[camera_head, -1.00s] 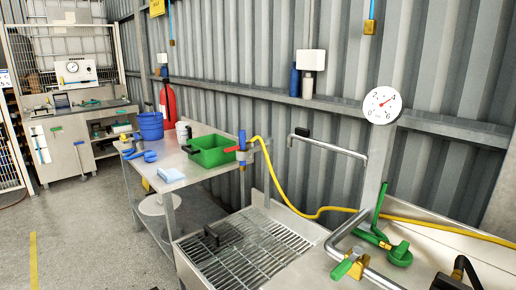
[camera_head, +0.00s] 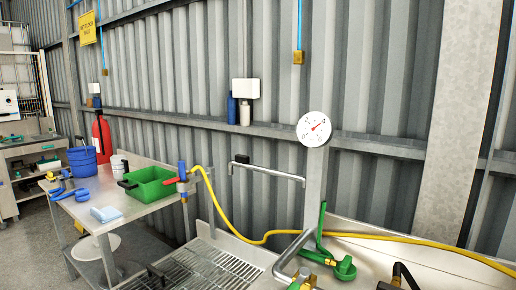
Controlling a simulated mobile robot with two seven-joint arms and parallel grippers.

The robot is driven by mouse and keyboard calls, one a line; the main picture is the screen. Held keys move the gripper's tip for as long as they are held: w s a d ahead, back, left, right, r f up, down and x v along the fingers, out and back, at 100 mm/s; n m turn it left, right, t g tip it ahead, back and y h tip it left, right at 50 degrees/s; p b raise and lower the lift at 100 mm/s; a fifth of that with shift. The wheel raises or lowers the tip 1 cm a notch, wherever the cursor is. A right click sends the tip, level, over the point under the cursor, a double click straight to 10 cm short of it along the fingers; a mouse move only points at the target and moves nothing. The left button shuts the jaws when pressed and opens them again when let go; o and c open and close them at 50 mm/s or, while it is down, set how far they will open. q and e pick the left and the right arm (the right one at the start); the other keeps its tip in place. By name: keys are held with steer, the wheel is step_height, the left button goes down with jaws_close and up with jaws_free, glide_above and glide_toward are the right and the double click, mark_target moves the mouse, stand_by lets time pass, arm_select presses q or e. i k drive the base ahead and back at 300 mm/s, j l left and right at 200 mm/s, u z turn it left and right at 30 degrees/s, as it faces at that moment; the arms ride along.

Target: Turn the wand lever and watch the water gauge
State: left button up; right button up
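The round white gauge (camera_head: 314,129) hangs on the wall post right of centre; its red needle points to the upper right, and its numbers are too small to read. A green lever-like handle (camera_head: 322,226) stands upright at the sink's back, above a round green fitting (camera_head: 345,268) with brass parts. A bent steel pipe (camera_head: 291,254) stands beside it, with a green and brass piece (camera_head: 302,283) at its base, cut by the lower edge. A red lever (camera_head: 176,181) sits on a blue-topped valve. I cannot tell which is the wand lever. Neither gripper is in view.
A yellow hose (camera_head: 244,233) runs from the valve across to the right. A metal grate (camera_head: 190,268) lies in front. A fire extinguisher (camera_head: 102,137) stands behind.

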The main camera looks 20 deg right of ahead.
mark_target(175, 180)
steer(key=i+j+z, duration=0.1)
steer(key=z, duration=0.35)
steer(key=i+j+z, duration=0.15)
steer(key=z, duration=0.3)
steer(key=i+j+z, duration=0.1)
steer(key=j+z, duration=0.2)
steer(key=z, duration=0.15)
steer(key=i+j+z, duration=0.2)
steer(key=j, duration=0.3)
steer(key=j+z, duration=0.25)
steer(key=j, duration=0.25)
steer(key=j+z, duration=0.1)
steer(key=j, duration=1)
steer(key=i, duration=0.05)
